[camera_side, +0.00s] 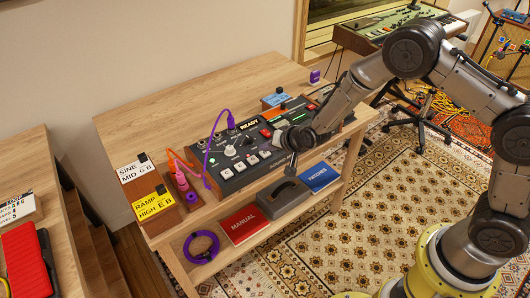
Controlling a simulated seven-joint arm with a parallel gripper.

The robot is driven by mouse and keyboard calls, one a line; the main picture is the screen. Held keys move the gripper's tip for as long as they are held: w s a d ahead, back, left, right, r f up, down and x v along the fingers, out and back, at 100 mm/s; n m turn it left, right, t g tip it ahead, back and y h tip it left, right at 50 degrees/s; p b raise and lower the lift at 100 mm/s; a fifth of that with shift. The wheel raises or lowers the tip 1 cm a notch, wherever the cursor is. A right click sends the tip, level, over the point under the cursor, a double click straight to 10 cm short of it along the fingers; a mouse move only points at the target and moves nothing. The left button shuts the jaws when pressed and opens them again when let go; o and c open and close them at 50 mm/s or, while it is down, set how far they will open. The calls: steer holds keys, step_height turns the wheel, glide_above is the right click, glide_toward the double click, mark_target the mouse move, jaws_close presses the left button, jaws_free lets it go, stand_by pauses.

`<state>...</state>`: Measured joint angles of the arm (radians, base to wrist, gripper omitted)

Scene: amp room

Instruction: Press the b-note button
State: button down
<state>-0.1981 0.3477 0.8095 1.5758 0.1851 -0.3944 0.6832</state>
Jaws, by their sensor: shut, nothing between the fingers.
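A dark synth console (215,158) lies on the wooden table, with a lit display reading "READY". A row of pale square buttons (239,167) runs along its front left part. Their letters are too small to read, so I cannot tell which is the b-note button. My gripper (292,171) is shut and empty, pointing down near the console's front edge, right of the pale buttons. I cannot tell whether it touches anything. My wrist hides part of the console's right half.
A white card (130,170) reads "SINE MID G B" and a yellow card (153,204) reads "RAMP HIGH E B". A red manual (245,222), grey case (283,198) and blue book (319,177) lie on the lower shelf.

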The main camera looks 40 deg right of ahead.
mark_target(267, 155)
steer(key=shift+f, duration=0.55)
stand_by(0.8)
steer(key=shift+r, duration=0.95)
steer(key=shift+r, duration=2.5)
